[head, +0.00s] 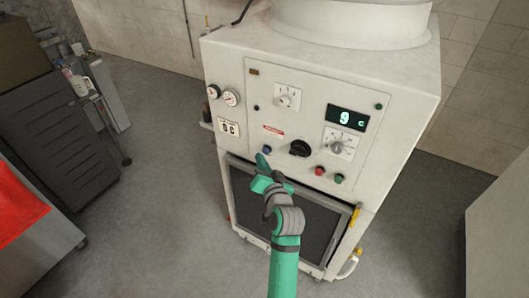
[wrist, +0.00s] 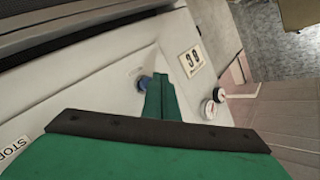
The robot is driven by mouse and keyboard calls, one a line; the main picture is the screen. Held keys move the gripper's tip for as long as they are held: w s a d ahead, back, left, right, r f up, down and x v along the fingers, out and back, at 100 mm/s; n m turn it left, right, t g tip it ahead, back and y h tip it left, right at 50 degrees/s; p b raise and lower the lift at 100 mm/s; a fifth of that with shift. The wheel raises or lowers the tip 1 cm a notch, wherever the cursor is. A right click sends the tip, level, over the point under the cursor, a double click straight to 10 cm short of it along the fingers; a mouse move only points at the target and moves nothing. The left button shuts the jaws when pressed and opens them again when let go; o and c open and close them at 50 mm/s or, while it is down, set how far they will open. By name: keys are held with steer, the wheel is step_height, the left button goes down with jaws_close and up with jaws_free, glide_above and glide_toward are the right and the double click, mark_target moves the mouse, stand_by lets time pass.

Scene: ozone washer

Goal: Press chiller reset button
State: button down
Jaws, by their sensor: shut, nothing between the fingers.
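The chiller (head: 305,115) is a white cabinet with a control panel. A small blue button (head: 266,149) sits at the lower left of the panel; it also shows in the wrist view (wrist: 142,83). A red button (head: 320,171) and a green button (head: 339,178) sit lower right. No readable label tells which is the reset. My gripper (head: 261,160) is green, shut and empty, just below the blue button. In the wrist view its fingertips (wrist: 160,82) are right beside the blue button and partly cover it; I cannot tell whether they touch.
A dark drawer cabinet (head: 65,135) stands left. The grey floor (head: 155,150) between is clear.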

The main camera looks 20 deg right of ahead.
steer(key=shift+s, duration=0.1)
steer(key=s+a, duration=0.1)
steer(key=a, duration=0.1)
steer(key=s+a, duration=0.2)
stand_by(0.7)
steer(key=shift+a, duration=0.15)
stand_by(0.3)
